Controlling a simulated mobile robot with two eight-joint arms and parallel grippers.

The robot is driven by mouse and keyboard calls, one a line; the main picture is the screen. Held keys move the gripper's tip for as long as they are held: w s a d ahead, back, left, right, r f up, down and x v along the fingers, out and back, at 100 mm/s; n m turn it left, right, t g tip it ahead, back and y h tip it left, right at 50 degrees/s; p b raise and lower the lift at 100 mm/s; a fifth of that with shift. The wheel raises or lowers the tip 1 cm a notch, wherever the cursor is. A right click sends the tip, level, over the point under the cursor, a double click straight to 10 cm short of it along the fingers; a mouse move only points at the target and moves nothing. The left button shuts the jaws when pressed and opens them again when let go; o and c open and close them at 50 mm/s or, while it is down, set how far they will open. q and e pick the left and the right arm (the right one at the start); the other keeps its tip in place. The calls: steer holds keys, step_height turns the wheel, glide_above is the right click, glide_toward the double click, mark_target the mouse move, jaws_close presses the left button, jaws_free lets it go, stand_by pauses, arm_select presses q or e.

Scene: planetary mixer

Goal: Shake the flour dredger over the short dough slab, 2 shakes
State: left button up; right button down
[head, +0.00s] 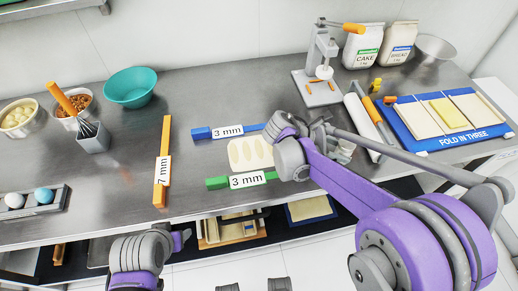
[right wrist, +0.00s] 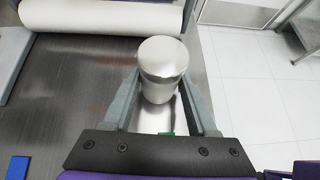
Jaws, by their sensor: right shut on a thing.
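The flour dredger (right wrist: 163,62) is a shiny metal cylinder with a domed cap. In the right wrist view my right gripper (right wrist: 158,92) is shut on it, one finger on each side. In the head view the dredger (head: 344,152) shows partly behind my right arm, right of the short dough slab.
An orange 7 mm strip (head: 162,160) lies left of the slab. A rolling pin (head: 366,122) and a blue folding board (head: 431,141) are to the right. A dough press (head: 318,70), flour bags (head: 364,45) and a teal bowl (head: 131,86) stand behind.

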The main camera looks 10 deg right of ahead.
mark_target(349, 143)
steer(key=shift+r, duration=0.15)
steer(key=shift+r+p, duration=0.65)
steer(key=shift+r, duration=0.25)
stand_by(0.4)
steer(key=shift+r+p, duration=0.75)
steer(key=shift+r, duration=0.5)
steer(key=shift+r+p, duration=0.75)
steer(key=shift+r, duration=0.5)
steer(key=shift+a, duration=0.1)
